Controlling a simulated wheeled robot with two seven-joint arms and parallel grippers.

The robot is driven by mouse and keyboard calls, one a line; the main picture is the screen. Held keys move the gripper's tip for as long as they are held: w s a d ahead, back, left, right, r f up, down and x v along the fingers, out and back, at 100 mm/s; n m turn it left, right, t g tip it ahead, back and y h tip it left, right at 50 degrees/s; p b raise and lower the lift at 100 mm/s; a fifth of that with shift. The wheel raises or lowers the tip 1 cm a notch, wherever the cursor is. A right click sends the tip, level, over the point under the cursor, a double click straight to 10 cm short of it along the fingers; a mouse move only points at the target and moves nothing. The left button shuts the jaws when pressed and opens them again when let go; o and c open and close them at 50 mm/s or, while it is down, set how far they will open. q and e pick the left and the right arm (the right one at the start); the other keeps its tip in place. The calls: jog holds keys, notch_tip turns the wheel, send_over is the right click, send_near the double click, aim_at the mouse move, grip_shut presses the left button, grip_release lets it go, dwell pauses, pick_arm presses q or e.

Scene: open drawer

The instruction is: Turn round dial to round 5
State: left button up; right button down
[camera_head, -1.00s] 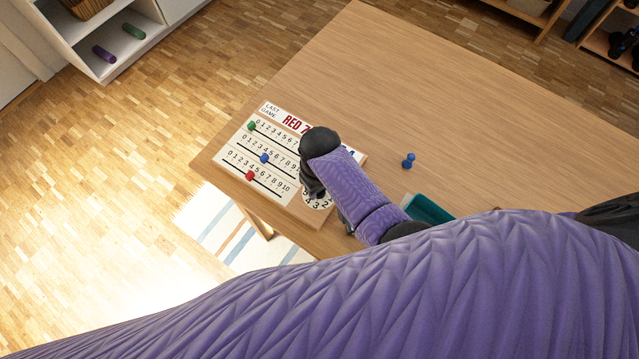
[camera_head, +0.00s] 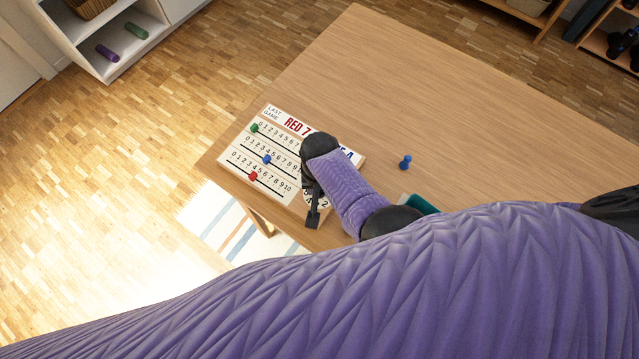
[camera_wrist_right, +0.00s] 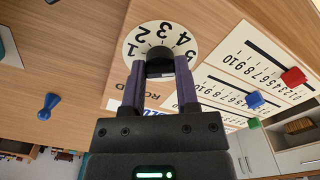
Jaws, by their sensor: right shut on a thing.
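The round dial (camera_wrist_right: 165,29) is a white disc with black numbers 1 to 5 showing in the right wrist view. It lies on the wooden scoreboard, beside the word ROUND. My right gripper (camera_wrist_right: 161,72) is shut on the dial's dark knob (camera_wrist_right: 158,52), over the disc. I cannot tell which number the knob points to. In the head view the scoreboard (camera_head: 281,195) lies at the table's near left edge, and my right wrist and gripper hide much of the dial (camera_head: 323,199). My left gripper is not in view.
Red (camera_head: 253,176), blue (camera_head: 267,159) and green (camera_head: 255,128) pegs sit on the board's number rows. A blue pawn (camera_head: 405,162) stands on the table to the right. A teal object (camera_head: 420,204) is partly hidden by my arm. The far tabletop is clear.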

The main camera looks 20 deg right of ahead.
jog(key=shift+m, duration=0.4)
jog(key=shift+c, duration=1.8)
grip_release()
notch_tip(320, 180, up, 10)
jog(key=p, duration=1)
